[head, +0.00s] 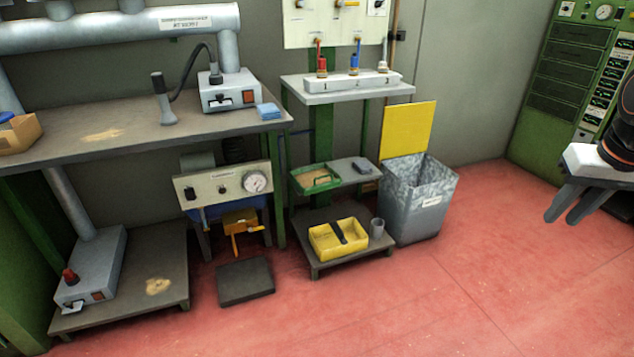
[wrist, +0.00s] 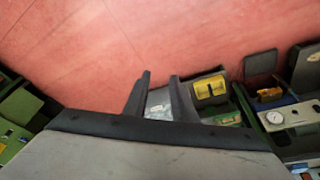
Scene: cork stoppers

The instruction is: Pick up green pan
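The green pan (head: 316,180) is a shallow rectangular green tray with a tan inside. It sits on the left part of the small grey middle shelf (head: 345,176), below the shelf with the valves. A partly visible green edge in the wrist view (wrist: 228,118) looks like the same pan. My gripper (head: 563,215) is at the far right of the head view, well apart from the pan and above the red floor. Its two dark fingers also show in the wrist view (wrist: 161,78), spread with a gap and nothing held.
A dark flat object (head: 363,166) lies right of the pan. A metal bin (head: 418,205) with a raised yellow lid (head: 407,127) stands to the right. The red floor (head: 480,270) is clear.

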